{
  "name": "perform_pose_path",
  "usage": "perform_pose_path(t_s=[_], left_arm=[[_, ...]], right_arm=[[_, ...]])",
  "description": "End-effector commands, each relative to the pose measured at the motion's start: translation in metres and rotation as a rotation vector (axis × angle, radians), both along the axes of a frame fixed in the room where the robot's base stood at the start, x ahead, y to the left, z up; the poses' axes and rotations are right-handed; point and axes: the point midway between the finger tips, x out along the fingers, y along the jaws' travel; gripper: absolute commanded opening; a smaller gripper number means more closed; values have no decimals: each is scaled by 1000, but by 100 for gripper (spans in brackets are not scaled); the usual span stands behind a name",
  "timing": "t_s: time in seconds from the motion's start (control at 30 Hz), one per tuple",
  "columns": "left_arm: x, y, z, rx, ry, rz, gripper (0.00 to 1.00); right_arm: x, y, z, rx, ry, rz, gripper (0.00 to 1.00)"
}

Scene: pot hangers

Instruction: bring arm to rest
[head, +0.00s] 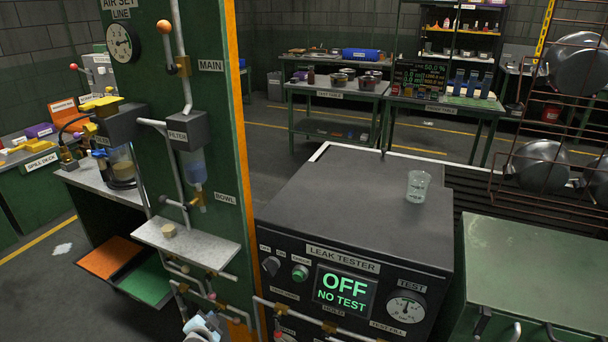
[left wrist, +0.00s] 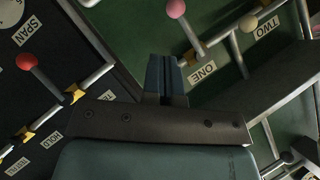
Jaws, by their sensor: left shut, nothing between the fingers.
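My left gripper (left wrist: 166,78) shows in the left wrist view, with its dark fingers together and nothing between them. It is in front of a dark green panel with pipes and levers. A red-knobbed lever (left wrist: 27,61) is to its left, near a SPAN label. A pink knob (left wrist: 176,9) and a cream knob (left wrist: 248,24) are above it, by labels ONE and TWO. Whether the fingers touch anything is hard to tell. My right gripper is in neither view.
The leak tester (head: 362,225) reads OFF, NO TEST, and a clear beaker (head: 418,186) stands on it. The green panel (head: 215,120) with pipes rises at left, with a small shelf (head: 187,243). Pots (head: 541,166) hang on a rack at right.

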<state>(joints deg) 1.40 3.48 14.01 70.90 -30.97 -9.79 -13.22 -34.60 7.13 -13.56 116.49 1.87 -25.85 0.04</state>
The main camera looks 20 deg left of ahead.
Motion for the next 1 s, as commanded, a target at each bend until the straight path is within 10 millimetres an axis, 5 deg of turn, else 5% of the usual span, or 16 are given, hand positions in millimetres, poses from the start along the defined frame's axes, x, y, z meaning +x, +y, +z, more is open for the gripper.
perform_pose_path(t_s=[0.13, 0.23, 0.5, 0.8, 1.0], left_arm=[[-8, -8, 1, -16, -2, -6, 0], [-32, -31, 5, -75, -7, -23, 0], [-146, -168, 38, -447, 28, -111, 0], [-242, -272, 90, -790, 123, -161, 0], [-250, -277, 141, -810, 125, -168, 0]], right_arm=[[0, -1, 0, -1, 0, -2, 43], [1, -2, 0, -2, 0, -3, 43], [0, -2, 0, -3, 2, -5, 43], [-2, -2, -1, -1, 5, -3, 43], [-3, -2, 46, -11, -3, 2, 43]])
